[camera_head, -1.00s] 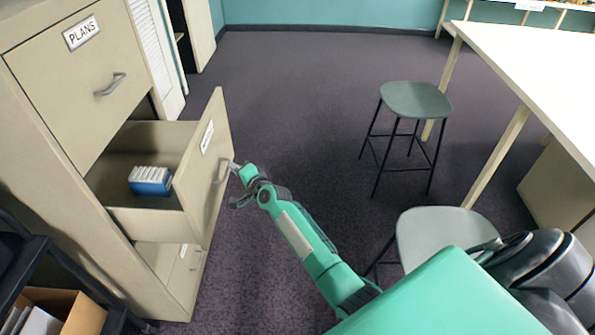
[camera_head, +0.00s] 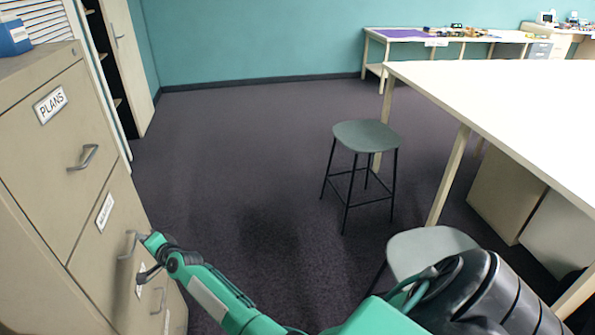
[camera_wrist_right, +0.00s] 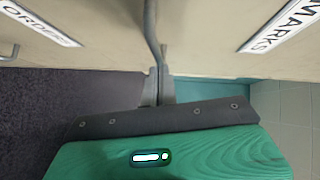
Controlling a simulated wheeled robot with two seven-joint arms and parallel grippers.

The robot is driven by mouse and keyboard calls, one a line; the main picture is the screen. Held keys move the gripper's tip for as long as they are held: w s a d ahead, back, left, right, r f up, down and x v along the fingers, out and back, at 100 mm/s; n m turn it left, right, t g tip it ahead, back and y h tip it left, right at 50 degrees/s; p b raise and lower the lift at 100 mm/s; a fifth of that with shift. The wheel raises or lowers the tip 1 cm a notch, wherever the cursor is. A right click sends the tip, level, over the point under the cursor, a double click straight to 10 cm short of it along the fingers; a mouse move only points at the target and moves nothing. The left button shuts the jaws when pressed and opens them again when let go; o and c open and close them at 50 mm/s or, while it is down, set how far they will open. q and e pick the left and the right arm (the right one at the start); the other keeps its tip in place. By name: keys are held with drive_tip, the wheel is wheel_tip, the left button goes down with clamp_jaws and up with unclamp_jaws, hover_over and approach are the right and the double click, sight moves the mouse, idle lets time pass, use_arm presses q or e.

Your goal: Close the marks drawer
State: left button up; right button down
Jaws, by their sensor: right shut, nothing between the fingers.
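The marks drawer (camera_head: 98,250) is the middle drawer of the beige cabinet, below the one labelled PLANS. Its front looks flush with the drawer front above, and its inside does not show. Its grey bar handle (camera_head: 129,244) also shows in the right wrist view (camera_wrist_right: 151,35), where the MARKS label (camera_wrist_right: 277,27) is at the upper right. My right gripper (camera_head: 147,240) is at this handle, and its fingertips (camera_wrist_right: 158,84) are together with nothing between them. They are at the handle's end; I cannot tell if they touch it. My left gripper is not in view.
The PLANS drawer (camera_head: 62,150) is shut above. The ORDERS label (camera_wrist_right: 38,22) marks another drawer front. Two stools (camera_head: 366,136) (camera_head: 425,250) stand right of my right arm, near a white table (camera_head: 500,95). The floor (camera_head: 240,150) between cabinet and stools is clear.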

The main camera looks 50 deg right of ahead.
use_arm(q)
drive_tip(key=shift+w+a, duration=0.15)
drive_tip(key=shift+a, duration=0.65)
use_arm(e)
drive_tip(key=shift+w+a+r, duration=0.15)
drive_tip(key=shift+w+a, duration=0.1)
drive_tip(key=shift+a, duration=0.25)
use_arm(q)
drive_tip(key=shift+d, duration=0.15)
